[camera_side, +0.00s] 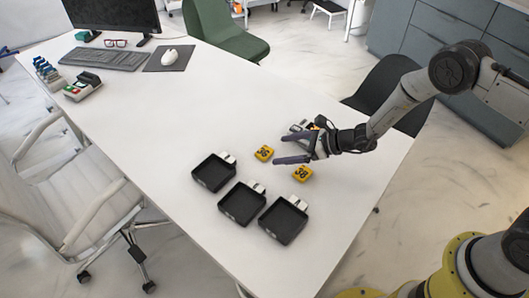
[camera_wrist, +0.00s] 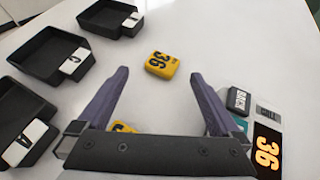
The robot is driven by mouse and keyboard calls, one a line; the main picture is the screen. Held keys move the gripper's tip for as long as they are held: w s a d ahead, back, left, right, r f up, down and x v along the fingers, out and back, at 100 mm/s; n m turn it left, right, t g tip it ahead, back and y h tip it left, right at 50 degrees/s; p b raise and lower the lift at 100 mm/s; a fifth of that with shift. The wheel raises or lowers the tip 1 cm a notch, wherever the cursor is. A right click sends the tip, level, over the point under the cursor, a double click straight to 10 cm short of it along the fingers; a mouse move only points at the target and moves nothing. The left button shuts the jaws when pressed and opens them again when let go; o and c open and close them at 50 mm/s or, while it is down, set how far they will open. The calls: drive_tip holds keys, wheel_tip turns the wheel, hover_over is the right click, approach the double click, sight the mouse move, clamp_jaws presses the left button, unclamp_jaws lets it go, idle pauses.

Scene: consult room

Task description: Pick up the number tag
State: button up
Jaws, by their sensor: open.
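Two yellow number tags lie flat on the white table. One tag (camera_side: 264,153) is just ahead of my fingertips; in the wrist view this tag (camera_wrist: 161,64) reads "36" and shows in the gap just beyond the fingertips. The other tag (camera_side: 302,173) lies under and beside my gripper; in the wrist view only a corner of it (camera_wrist: 122,127) shows behind the gripper body. My gripper (camera_side: 278,150) is open with nothing between its dark fingers (camera_wrist: 160,74). It seems to hover above the table.
Black trays (camera_side: 239,204) with white labels stand left of the gripper in the wrist view. A device with an orange "36" display (camera_wrist: 267,150) is at the right there. A keyboard (camera_side: 105,58) and mouse (camera_side: 169,56) lie far off. The table's middle is clear.

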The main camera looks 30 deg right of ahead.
sight(265, 151)
drive_tip(key=shift+x, duration=2.55)
drive_tip(key=shift+w+d+f, duration=0.1)
drive_tip(key=shift+d, duration=0.05)
drive_tip(key=c, duration=1.4)
